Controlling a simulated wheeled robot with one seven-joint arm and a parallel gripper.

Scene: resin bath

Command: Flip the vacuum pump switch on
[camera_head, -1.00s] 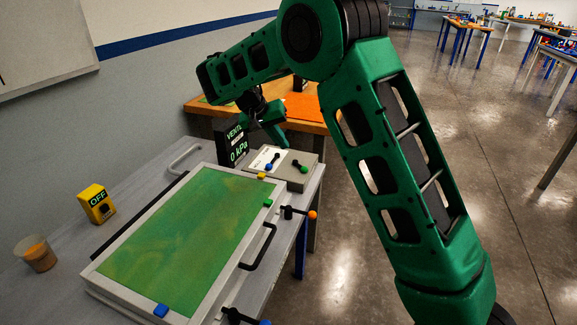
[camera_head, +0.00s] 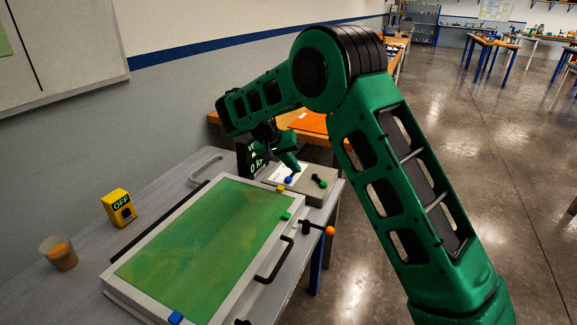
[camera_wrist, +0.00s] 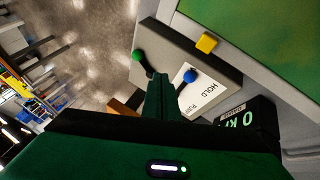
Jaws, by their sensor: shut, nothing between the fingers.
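A yellow switch box (camera_head: 119,208) with a black switch on its face reads "OFF" and stands at the left of the bench. My gripper (camera_head: 291,168) is away from it, at the bench's far end, over a grey valve box (camera_head: 312,199). The gripper is shut and empty, its tips close to a blue-knobbed lever (camera_head: 288,180); I cannot tell whether they touch. In the wrist view the shut fingers (camera_wrist: 162,80) lie between the blue knob (camera_wrist: 190,76) and a green-knobbed lever (camera_wrist: 137,54). The gripper partly hides the black "0 kPa" display (camera_head: 246,160).
A shallow bath with a green lid (camera_head: 205,240) fills the bench's middle; a black handle (camera_head: 277,262) and an orange-knobbed clamp (camera_head: 318,229) stick out on its right. A cup of amber liquid (camera_head: 60,252) stands at the left. Open floor lies to the right.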

